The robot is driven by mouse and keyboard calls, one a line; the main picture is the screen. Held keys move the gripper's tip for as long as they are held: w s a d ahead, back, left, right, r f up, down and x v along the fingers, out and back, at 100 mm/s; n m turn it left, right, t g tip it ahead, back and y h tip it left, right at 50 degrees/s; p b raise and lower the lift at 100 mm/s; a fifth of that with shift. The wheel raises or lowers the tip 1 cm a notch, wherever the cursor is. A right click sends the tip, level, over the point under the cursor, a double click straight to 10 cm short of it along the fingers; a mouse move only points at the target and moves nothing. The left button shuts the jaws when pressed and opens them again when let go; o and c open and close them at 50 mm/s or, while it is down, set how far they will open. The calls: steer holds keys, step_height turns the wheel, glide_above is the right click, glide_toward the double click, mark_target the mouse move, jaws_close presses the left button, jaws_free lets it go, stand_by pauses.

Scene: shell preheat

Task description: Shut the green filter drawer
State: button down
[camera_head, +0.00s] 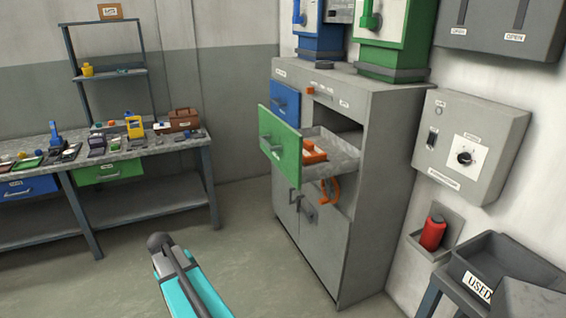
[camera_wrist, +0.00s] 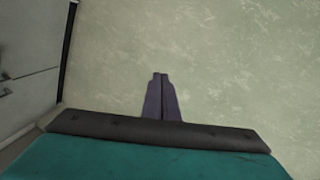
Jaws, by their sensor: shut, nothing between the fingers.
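The green filter drawer (camera_head: 280,146) is pulled well out of the grey cabinet (camera_head: 372,150) in the head view. Its green front faces left and has a handle on it. Its grey open tray (camera_head: 345,150) shows behind the front, with orange items (camera_head: 312,152) inside. My gripper shows in the wrist view (camera_wrist: 161,77), its two dark fingers shut together with nothing between them, above bare floor. It is apart from the drawer. The drawer is not in the wrist view.
An orange handle-shaped piece (camera_head: 331,190) hangs below the tray. Grey cabinet doors (camera_head: 308,222) below are closed. A workbench (camera_head: 100,157) with tools stands at the left. Open floor (camera_head: 100,275) lies between.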

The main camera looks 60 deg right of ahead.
steer(key=d+r+m+t+h+b, duration=0.1)
steer(key=d+r+m+h+b, duration=0.1)
steer(key=d+r, duration=1.8)
steer(key=s+d+r+m+h, duration=0.1)
steer(key=s+d+r, duration=0.2)
steer(key=r, duration=0.5)
steer(key=s+d+r+m+h+b, duration=0.1)
steer(key=s+d+r, duration=0.3)
steer(key=d+r, duration=0.2)
steer(key=s+d+r+m+h+b, duration=0.1)
steer(key=s+d+r, duration=0.2)
steer(key=r, duration=0.6)
steer(key=shift+s+d+r, duration=0.4)
steer(key=shift+d, duration=0.8)
steer(key=p, duration=0.1)
glide_toward(287, 163)
step_height(287, 163, down, 4)
steer(key=w, duration=0.3)
steer(key=shift+s+d+p, duration=0.5)
steer(key=shift+s+d, duration=0.75)
steer(key=shift+s, duration=0.1)
